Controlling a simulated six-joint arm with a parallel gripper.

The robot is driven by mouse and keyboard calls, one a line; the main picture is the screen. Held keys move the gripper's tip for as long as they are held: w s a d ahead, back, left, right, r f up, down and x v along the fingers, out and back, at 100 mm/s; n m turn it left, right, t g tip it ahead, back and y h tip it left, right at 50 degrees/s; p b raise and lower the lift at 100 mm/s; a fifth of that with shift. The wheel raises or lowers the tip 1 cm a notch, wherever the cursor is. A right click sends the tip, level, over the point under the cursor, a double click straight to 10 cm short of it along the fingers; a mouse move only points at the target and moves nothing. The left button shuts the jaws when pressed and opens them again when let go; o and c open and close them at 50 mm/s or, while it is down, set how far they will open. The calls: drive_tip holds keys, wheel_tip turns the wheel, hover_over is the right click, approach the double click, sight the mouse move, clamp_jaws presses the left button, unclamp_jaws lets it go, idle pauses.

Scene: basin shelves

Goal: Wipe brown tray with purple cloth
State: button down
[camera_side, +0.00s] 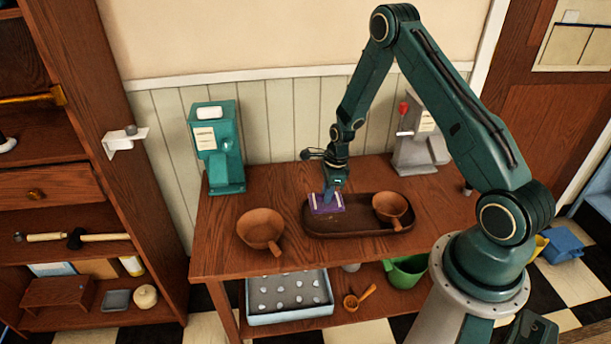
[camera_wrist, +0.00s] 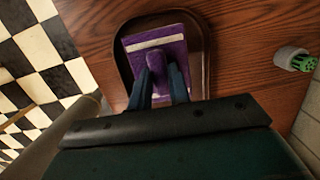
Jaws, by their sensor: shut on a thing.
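The brown tray (camera_side: 350,229) lies on the wooden table, a long dark shape with rounded ends. The purple cloth (camera_side: 326,208) is at the tray's left end and looks like a flat pad with a pale stripe and a raised purple grip. It also shows in the wrist view (camera_wrist: 174,52), over the tray (camera_wrist: 124,80). My gripper (camera_side: 328,194) is shut on the purple cloth's raised grip, with a finger on each side in the wrist view (camera_wrist: 160,82). I cannot tell whether the pad touches the tray floor. A brown pan (camera_side: 390,206) with a handle sits in the tray's right end.
Another brown pan (camera_side: 260,230) stands on the table left of the tray. A teal dispenser (camera_side: 217,147) and a grey machine (camera_side: 420,142) stand at the back. Below are a pale blue box (camera_side: 290,296) and a green container (camera_side: 404,272). Bare tabletop lies in front of the tray.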

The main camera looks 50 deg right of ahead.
drive_tip(key=shift+r, duration=0.15)
drive_tip(key=shift+r, duration=1.45)
drive_tip(key=shift+w, duration=0.1)
drive_tip(key=shift+w+d+r, duration=0.15)
drive_tip(key=shift+w+d, duration=0.05)
drive_tip(key=shift+w, duration=0.35)
drive_tip(key=w+d+r+m, duration=0.2)
drive_tip(key=w+r, duration=0.3)
drive_tip(key=w, duration=0.3)
drive_tip(key=w+d+r+m, duration=0.2)
drive_tip(key=w+r, duration=0.3)
drive_tip(key=w, duration=0.3)
drive_tip(key=shift+w+d+r, duration=0.15)
wheel_tip(320, 180, down, 20)
idle(0.3)
